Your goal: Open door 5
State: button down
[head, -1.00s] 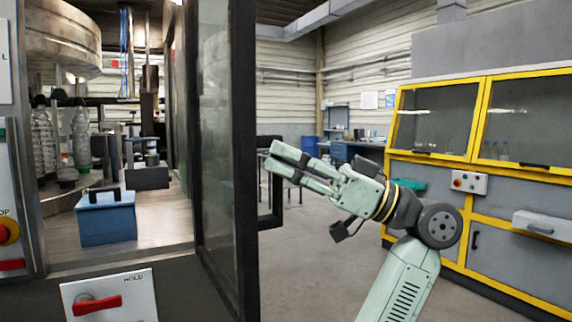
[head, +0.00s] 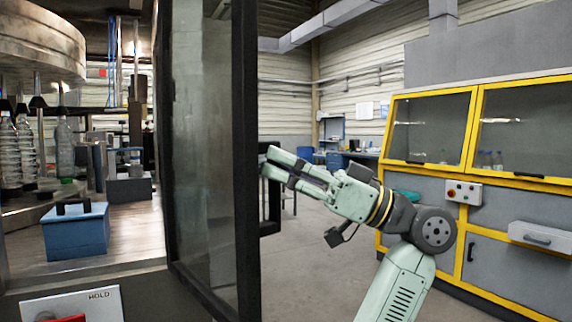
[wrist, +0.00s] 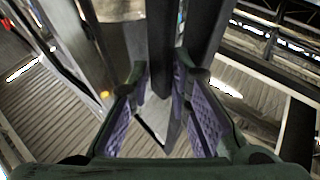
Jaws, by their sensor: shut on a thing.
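The door (head: 200,150) is a dark-framed glass panel. It stands swung out from the machine, its free edge toward me in the head view. A black bar handle (head: 273,205) is on the right side of its frame. My gripper (head: 268,160) is at the upper part of this handle, fingers pointing left. In the wrist view my gripper (wrist: 172,95) has its two purple-padded fingers on either side of a dark bar and is shut on the handle. The exact contact is partly hidden. No door number is readable.
Inside the machine are a blue box (head: 75,232) with a black handle and several clear bottles (head: 64,150) under a round drum. A HOLD switch panel (head: 75,305) is at the lower left. Yellow-framed cabinets (head: 475,170) stand at right. Open floor lies between.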

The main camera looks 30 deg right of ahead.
jog(key=shift+w+a+f, duration=0.15)
jog(key=shift+w+a, duration=0.05)
jog(key=shift+w, duration=0.3)
jog(key=c, duration=1.9)
grip_release()
jog(key=shift+o, duration=0.7)
jog(key=shift+w+a+f, duration=0.15)
jog(key=shift+w+a, duration=0.05)
jog(key=shift+w, duration=0.05)
jog(key=shift+s+d, duration=0.15)
jog(key=shift+s, duration=0.05)
jog(key=v, duration=1.2)
jog(key=shift+s+d, duration=0.1)
